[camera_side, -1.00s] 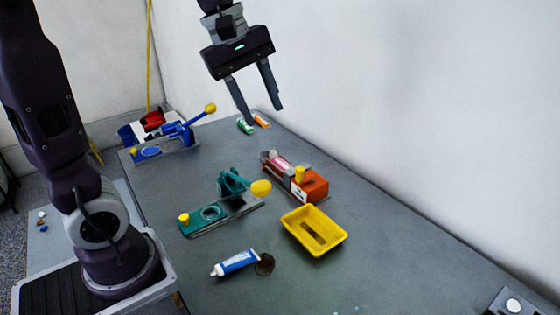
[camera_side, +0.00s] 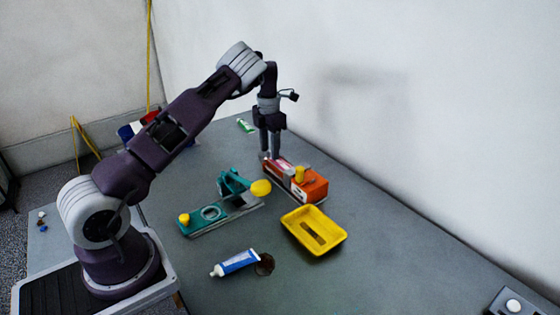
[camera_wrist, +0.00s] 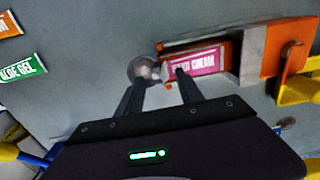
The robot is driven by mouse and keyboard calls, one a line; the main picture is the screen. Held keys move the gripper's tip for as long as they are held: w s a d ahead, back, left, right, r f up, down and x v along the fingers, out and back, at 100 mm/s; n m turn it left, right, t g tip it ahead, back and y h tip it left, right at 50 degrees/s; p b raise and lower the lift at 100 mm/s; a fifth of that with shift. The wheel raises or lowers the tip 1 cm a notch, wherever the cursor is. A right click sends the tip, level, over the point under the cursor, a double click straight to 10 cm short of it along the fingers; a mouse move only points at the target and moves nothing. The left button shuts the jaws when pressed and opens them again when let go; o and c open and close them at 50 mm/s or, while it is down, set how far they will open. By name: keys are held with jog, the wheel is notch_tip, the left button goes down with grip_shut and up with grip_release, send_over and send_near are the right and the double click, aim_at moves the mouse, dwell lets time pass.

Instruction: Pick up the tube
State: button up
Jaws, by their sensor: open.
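A pink-labelled cream tube (camera_wrist: 197,62) lies in an orange fixture (camera_wrist: 278,47). In the side view, the tube (camera_side: 279,168) shows at the far end of the orange fixture (camera_side: 311,188). My gripper (camera_side: 270,156) points down at that end, with its fingers apart. In the wrist view, my gripper (camera_wrist: 160,76) is open around the tube's left end, one finger overlapping the label. I cannot tell whether the fingers touch it. Other tubes lie on the table: a blue and white one (camera_side: 236,262), a green aloe gel (camera_wrist: 21,72) and an orange one (camera_wrist: 9,24).
A yellow tray (camera_side: 299,216) sits in front of the orange fixture. A teal fixture (camera_side: 197,226) with yellow knobs stands to the left. The table's right front is largely clear.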

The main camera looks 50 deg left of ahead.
jog(key=shift+f, duration=0.1)
grip_shut()
